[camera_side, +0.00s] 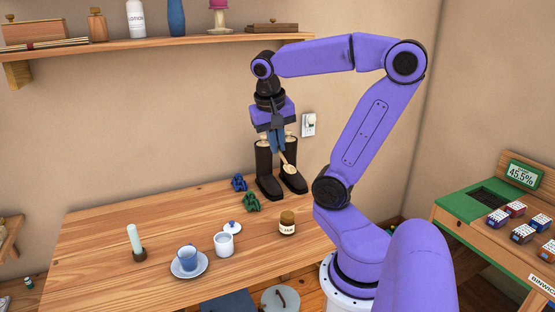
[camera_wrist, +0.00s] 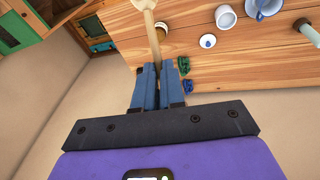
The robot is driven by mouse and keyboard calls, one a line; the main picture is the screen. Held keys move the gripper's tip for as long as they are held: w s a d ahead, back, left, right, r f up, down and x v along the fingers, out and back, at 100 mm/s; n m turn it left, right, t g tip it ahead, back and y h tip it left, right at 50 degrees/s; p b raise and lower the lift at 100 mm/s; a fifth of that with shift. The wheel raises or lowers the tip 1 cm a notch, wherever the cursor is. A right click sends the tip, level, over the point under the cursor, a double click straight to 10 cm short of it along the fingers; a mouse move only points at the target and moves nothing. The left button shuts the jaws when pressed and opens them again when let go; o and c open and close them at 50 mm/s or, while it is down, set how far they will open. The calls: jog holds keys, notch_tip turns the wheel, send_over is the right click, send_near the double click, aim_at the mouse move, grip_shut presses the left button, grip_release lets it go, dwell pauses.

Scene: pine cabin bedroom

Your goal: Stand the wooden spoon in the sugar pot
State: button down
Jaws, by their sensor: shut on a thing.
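My gripper (camera_side: 276,148) is shut on the wooden spoon (camera_side: 289,169) and holds it high above the back of the table. The spoon tilts, its bowl end down and to the right in the side view. In the wrist view, the spoon (camera_wrist: 154,38) runs up from between the fingertips (camera_wrist: 158,70) to the top edge. The sugar pot seems to be the white open pot (camera_side: 224,245), standing upright on the table, lower and to the left of my gripper. It shows at the top of the wrist view (camera_wrist: 226,18). Its blue-knobbed lid (camera_side: 234,227) lies beside it.
A jar with a brown lid (camera_side: 287,223) stands right of the pot. A blue cup (camera_side: 187,257) on a saucer (camera_side: 176,272) and a candle (camera_side: 135,240) are to its left. Dark boots (camera_side: 266,172) stand behind the spoon. Small blue (camera_side: 239,183) and green (camera_side: 251,203) objects lie nearby.

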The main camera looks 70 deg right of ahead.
jog(key=w+d+f+n+t, duration=0.2)
jog(key=w+d+n+t, duration=0.3)
jog(key=w, duration=0.5)
jog(key=w+d+f+n+t, duration=0.2)
jog(key=w+d+n+t, duration=0.2)
jog(key=w+d+t, duration=0.4)
jog(key=s+a+r+n+t+y, duration=0.1)
jog(key=a+r+n+y, duration=0.15)
jog(key=a+y, duration=0.3)
jog(key=s+a+r+n+t+y, duration=0.2)
jog(key=a+n+y, duration=0.25)
jog(key=a, duration=0.25)
notch_tip(320, 180, down, 30)
jog(key=m+t+y, duration=0.1)
jog(key=shift+w+d, duration=0.25)
jog(key=shift+w, duration=0.1)
dwell(0.9)
